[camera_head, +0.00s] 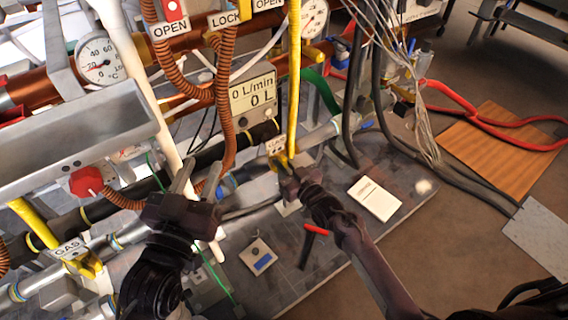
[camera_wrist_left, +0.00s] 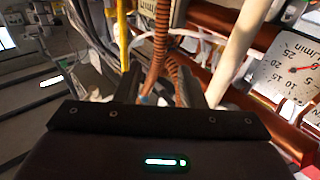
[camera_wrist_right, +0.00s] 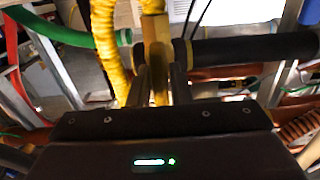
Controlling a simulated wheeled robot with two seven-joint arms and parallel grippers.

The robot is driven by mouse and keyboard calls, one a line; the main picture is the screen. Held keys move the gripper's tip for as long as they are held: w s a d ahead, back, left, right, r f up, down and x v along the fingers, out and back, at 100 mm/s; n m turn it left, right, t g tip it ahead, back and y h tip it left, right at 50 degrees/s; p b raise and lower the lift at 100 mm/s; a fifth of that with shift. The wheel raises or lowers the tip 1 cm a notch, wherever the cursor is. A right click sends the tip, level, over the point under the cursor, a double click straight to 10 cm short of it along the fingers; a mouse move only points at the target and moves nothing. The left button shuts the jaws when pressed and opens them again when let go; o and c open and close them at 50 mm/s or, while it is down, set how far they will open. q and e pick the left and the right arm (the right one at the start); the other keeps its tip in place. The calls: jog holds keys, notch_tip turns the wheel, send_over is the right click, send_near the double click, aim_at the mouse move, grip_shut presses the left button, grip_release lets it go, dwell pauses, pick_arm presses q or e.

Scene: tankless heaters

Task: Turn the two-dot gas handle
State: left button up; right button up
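A yellow gas handle (camera_head: 278,162) sits on a pipe below a small label, under a yellow hose; the label is too small to read and I cannot make out dots. My right gripper (camera_head: 285,170) is at this handle. In the right wrist view the yellow handle (camera_wrist_right: 156,55) stands between the two fingers (camera_wrist_right: 160,85), which look closed against its sides. Another yellow handle (camera_head: 90,266) is at the lower left, beside a label reading GAS (camera_head: 70,248). My left gripper (camera_head: 190,190) is open and empty, in front of the pipes.
A yellow hose (camera_head: 294,80) runs up from the valve by my right gripper. A white pipe (camera_head: 150,90) and corrugated copper hoses (camera_head: 226,100) stand near my left gripper. A white box (camera_head: 374,199), a red-handled tool (camera_head: 312,240) and a small device (camera_head: 258,255) lie on the grey base.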

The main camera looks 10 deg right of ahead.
grip_shut()
